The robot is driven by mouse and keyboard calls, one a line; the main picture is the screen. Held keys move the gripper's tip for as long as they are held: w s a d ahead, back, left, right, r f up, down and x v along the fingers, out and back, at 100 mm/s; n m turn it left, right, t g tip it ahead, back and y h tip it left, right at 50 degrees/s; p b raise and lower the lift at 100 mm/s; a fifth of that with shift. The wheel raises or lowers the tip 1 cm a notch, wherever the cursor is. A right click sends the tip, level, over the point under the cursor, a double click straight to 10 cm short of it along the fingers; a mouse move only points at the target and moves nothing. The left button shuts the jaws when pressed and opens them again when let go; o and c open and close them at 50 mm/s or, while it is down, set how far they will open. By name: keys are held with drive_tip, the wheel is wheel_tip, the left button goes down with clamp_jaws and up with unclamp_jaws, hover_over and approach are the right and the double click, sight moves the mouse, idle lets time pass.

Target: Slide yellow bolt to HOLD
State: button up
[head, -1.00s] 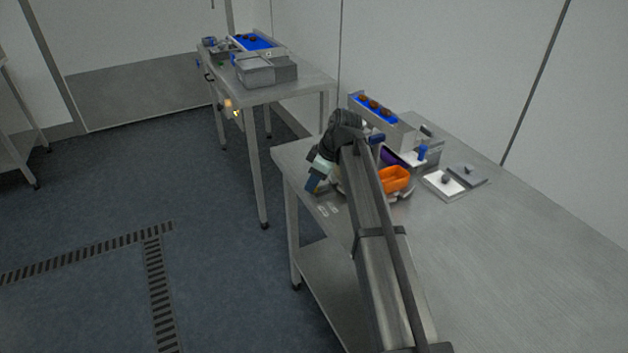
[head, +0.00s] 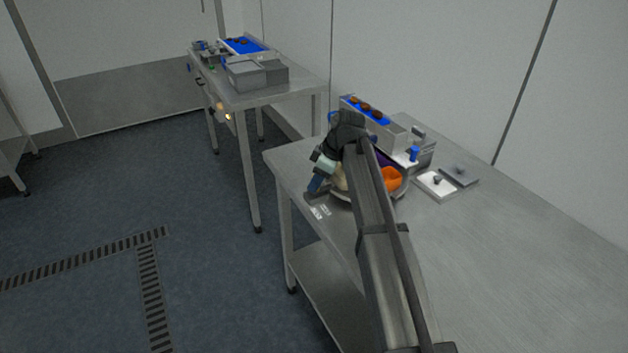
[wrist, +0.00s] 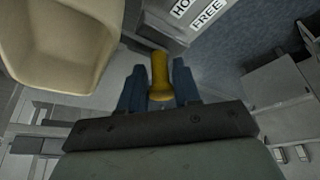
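The yellow bolt (wrist: 160,72) stands up between the two blue fingers of my gripper (wrist: 160,88) in the wrist view. The fingers lie close against both sides of it, with no clear gap; the gripper looks shut on it. A white label reading FREE (wrist: 209,13) lies above and right of the bolt. The HOLD label (wrist: 181,6) is beside it, farther left, partly cut off by the frame edge. In the head view my gripper (head: 316,185) is low at the table's left edge, close to the labels (head: 320,211); the bolt cannot be made out there.
A cream bowl (wrist: 60,40) is close on the left in the wrist view. In the head view, orange (head: 392,178) and purple (head: 386,158) bowls sit behind my arm. The near table (head: 520,270) is clear.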

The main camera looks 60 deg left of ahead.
drive_tip(key=shift+o, duration=0.8)
drive_tip(key=shift+w+d, duration=0.1)
drive_tip(key=shift+w, duration=0.2)
drive_tip(key=shift+o, duration=0.5)
drive_tip(key=shift+s, duration=0.1)
drive_tip(key=v, duration=1.3)
drive_tip(key=shift+r, duration=0.35)
drive_tip(key=shift+d, duration=0.1)
